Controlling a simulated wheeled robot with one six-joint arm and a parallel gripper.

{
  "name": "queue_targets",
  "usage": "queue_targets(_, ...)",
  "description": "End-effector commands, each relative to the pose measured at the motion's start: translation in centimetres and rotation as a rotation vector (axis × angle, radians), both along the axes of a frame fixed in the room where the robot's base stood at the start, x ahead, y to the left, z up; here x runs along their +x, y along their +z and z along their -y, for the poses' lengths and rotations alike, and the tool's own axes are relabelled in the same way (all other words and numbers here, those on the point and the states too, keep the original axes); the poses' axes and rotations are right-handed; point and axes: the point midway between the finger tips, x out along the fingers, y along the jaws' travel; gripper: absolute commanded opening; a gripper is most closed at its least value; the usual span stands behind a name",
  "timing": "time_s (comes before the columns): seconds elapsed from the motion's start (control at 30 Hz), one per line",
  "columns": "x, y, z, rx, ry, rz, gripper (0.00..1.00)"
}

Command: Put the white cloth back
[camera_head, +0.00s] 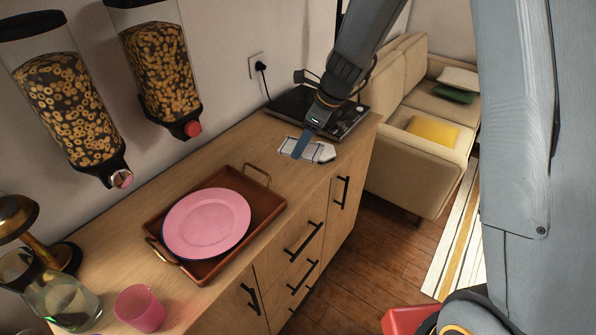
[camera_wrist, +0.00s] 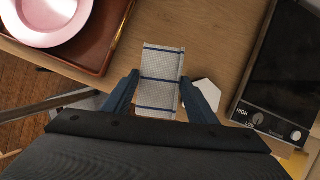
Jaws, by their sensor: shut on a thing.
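The white cloth (camera_wrist: 161,68) has dark blue stripes. In the wrist view it lies between the two blue fingers of my gripper (camera_wrist: 160,92), with its far end reaching over the wooden counter top. In the head view the cloth (camera_head: 318,151) is at the counter's far end, in front of the black hob, and my gripper (camera_head: 303,143) is shut on it from above. A pale piece also shows to the right of the right finger. Whether the cloth touches the counter cannot be told.
The black hob (camera_wrist: 285,75) with knobs is close on the right in the wrist view. A brown tray (camera_head: 271,206) with a pink plate (camera_head: 207,222) stands mid-counter. Cereal dispensers (camera_head: 62,100) hang on the wall. A pink cup (camera_head: 140,308) is at the near end. Bare counter lies between tray and cloth.

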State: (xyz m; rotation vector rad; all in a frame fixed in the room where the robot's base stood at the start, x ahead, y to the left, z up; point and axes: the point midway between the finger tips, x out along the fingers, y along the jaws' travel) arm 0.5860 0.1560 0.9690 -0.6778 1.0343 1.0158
Motion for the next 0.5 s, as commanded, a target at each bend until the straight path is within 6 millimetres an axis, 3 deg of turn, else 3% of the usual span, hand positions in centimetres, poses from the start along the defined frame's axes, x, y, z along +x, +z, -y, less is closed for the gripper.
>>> queue_targets(0.1,0.3,1.0,-0.6,0.000,-0.142,0.000,0.31)
queue_targets(0.27,0.5,1.3,-0.9,0.000,-0.234,-0.001,0.31)
queue_targets(0.5,0.5,-2.3,-0.9,-0.001,-0.255,-0.007,0.31)
